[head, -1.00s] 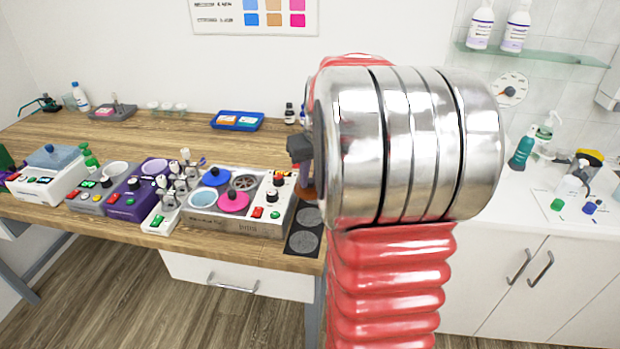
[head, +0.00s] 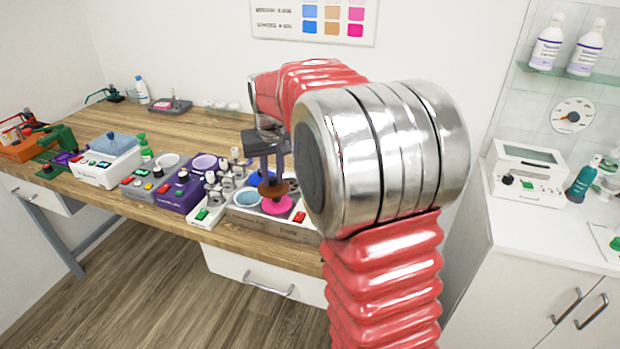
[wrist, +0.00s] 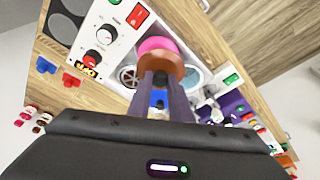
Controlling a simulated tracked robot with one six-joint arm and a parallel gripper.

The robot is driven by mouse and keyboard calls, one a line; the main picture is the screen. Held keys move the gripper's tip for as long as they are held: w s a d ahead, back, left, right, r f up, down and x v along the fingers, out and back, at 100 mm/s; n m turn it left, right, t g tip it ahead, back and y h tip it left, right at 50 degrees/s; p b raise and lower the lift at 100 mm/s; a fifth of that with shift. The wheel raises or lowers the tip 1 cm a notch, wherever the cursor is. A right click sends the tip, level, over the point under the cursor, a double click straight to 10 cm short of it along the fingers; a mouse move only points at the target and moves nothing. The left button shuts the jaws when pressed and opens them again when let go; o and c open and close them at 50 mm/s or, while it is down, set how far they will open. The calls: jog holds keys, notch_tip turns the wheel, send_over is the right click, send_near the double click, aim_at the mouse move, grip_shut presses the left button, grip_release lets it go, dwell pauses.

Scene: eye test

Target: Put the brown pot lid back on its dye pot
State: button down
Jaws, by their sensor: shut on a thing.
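My gripper (head: 267,170) is shut on the brown lid (head: 275,190) and holds it above the dye-pot unit (head: 300,232). In the wrist view the fingers (wrist: 161,78) point at the unit, with the brown lid (wrist: 165,62) at their tips. A pink lid (head: 277,205) sits on one pot, just beyond the brown lid in the wrist view (wrist: 155,44). An open pot with light blue content (head: 247,197) is to its left. A pot with a spoked inside (wrist: 128,76) stands open in the wrist view. A blue lid (wrist: 158,97) shows partly between the fingers.
My arm hides the bench's right part. A white counter (head: 530,225) is at the right.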

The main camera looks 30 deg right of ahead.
jog(key=w+a+r, duration=0.1)
jog(key=w+a, duration=0.1)
jog(key=a, duration=0.5)
jog(key=w+a, duration=0.3)
jog(key=a, duration=0.5)
jog(key=shift+w+a+r, duration=0.15)
jog(key=shift+r, duration=0.2)
